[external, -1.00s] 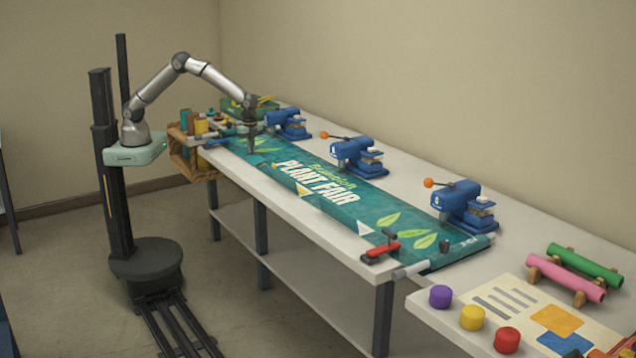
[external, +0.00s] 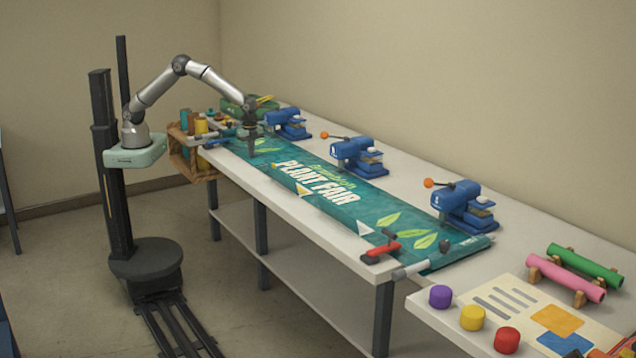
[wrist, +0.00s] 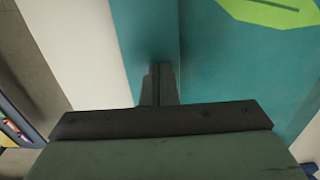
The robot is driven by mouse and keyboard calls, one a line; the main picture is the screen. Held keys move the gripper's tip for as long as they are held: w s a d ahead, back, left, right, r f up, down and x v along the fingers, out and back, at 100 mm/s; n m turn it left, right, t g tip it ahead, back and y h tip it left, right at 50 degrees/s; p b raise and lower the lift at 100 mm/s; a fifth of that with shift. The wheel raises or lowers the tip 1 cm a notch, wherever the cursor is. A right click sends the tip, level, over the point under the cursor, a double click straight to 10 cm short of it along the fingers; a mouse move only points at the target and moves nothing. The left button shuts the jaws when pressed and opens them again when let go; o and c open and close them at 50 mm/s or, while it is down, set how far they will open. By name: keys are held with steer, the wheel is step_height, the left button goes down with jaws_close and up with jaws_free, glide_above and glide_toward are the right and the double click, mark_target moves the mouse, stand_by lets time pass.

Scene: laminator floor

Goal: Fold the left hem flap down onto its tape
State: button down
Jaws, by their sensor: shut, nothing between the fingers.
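The teal banner (external: 345,200) lettered PLANT FAIR lies lengthwise along the bench. My gripper (external: 251,154) is over its far left end, pointing down, with the fingers closed and empty. In the wrist view, my gripper's fingertips (wrist: 160,70) are at a teal strip (wrist: 145,30) along the banner's edge, at or just above its surface. A straight line separates this strip from the main banner face (wrist: 220,60), which carries a green leaf. The strip looks flat, and no tape shows on it. I cannot tell whether the fingertips touch it.
Blue presses (external: 358,156) with orange-knobbed levers stand along the banner's far side. A red-handled clamp (external: 382,250) sits at the near end. A wooden rack (external: 190,155) and a green bin (external: 240,106) stand near my gripper. Bare white bench (external: 300,225) runs along the front edge.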

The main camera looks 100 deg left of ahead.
stand_by(0.4)
step_height(320, 180, up, 8)
steer(key=p, duration=0.4)
steer(key=shift+p, duration=0.35)
stand_by(0.3)
steer(key=s+a+r+n, duration=0.2)
steer(key=s+a+r, duration=0.25)
steer(key=s, duration=0.35)
steer(key=s+a+r+n, duration=0.3)
steer(key=s+r, duration=0.3)
steer(key=s, duration=0.1)
steer(key=s+a+n, duration=0.2)
steer(key=s, duration=1)
steer(key=s+a+n, duration=0.2)
steer(key=s+n, duration=0.1)
steer(key=s, duration=0.8)
steer(key=shift+s+f+t, duration=0.35)
steer(key=shift+s+t, duration=0.05)
